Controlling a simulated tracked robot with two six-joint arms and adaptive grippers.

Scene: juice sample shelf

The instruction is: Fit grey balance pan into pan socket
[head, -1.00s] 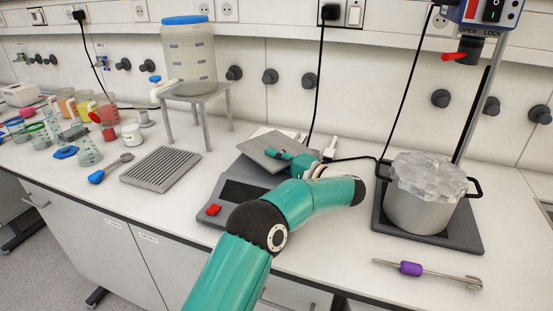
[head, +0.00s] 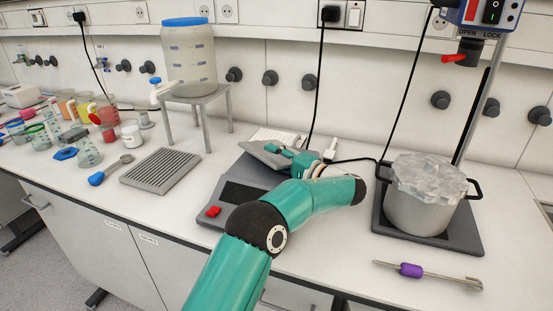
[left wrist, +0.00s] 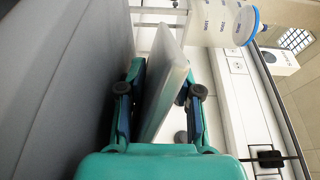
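The grey balance pan (head: 262,152) is a flat square plate, tilted low over the back of the grey balance (head: 268,182). My left gripper (head: 285,151) is at the pan's right side. In the left wrist view the pan (left wrist: 165,95) stands slanted between the two fingers of my left gripper (left wrist: 160,97). The fingers are spread apart, with gaps showing beside the plate, so the gripper looks open around it. The pan socket is hidden under the pan and gripper. My right gripper is not in view.
A pot (head: 420,205) stands on a dark plate at the right. A purple-handled tool (head: 411,270) lies in front. A ribbed grey tray (head: 160,170) and blue-handled spoon (head: 97,178) lie left. A jar (head: 187,55) stands on a stand behind. Bench between tray and balance is clear.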

